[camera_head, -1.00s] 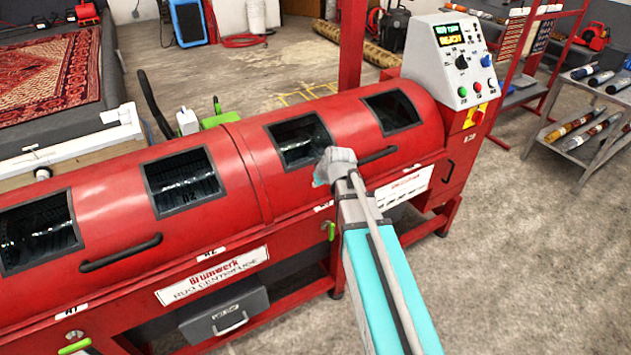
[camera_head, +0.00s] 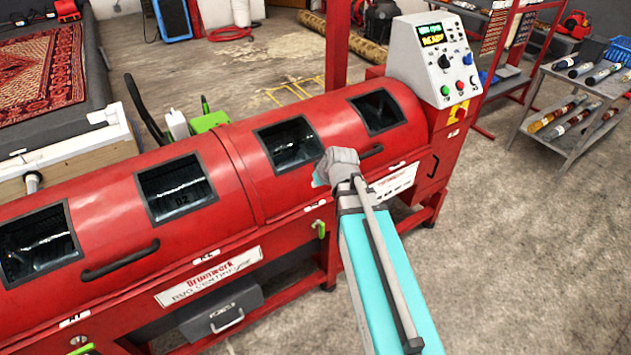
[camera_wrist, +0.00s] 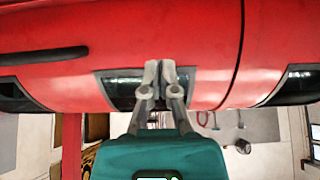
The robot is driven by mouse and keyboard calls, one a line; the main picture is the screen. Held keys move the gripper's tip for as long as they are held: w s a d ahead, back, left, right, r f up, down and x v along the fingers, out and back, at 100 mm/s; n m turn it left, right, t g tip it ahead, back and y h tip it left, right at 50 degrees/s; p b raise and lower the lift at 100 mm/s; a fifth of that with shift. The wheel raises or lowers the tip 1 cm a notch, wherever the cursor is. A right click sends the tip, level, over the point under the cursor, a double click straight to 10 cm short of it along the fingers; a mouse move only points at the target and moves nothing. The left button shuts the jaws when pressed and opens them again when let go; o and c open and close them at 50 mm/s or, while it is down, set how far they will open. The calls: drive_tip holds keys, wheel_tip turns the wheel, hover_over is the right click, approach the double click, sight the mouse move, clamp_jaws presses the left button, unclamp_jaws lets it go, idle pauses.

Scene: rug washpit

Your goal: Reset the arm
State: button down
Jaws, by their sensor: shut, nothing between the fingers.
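My arm reaches up from the bottom of the head view, a turquoise link ending in a grey joint in front of the red rug centrifuge (camera_head: 235,150). My gripper is hidden behind that joint there. In the wrist view my gripper (camera_wrist: 160,66) shows with its two grey fingers together and nothing between them. The fingertips overlap a dark framed window (camera_wrist: 122,90) of the red drum. I cannot tell how far they are from its surface.
The control panel (camera_head: 444,65) stands at the machine's right end, with a lit display. A grey metal cart (camera_head: 570,100) with rolled items stands at the right. A patterned rug (camera_head: 42,68) lies at the upper left. The concrete floor at the lower right is clear.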

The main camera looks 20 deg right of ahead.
drive_tip(key=shift+s, duration=0.1)
idle(0.4)
drive_tip(key=s+a+m+g+h+p, duration=0.2)
drive_tip(key=s+g, duration=0.4)
drive_tip(key=s, duration=0.7)
drive_tip(key=shift+s+a+f+m, duration=0.15)
drive_tip(key=shift+f+m, duration=0.2)
drive_tip(key=shift+m, duration=0.45)
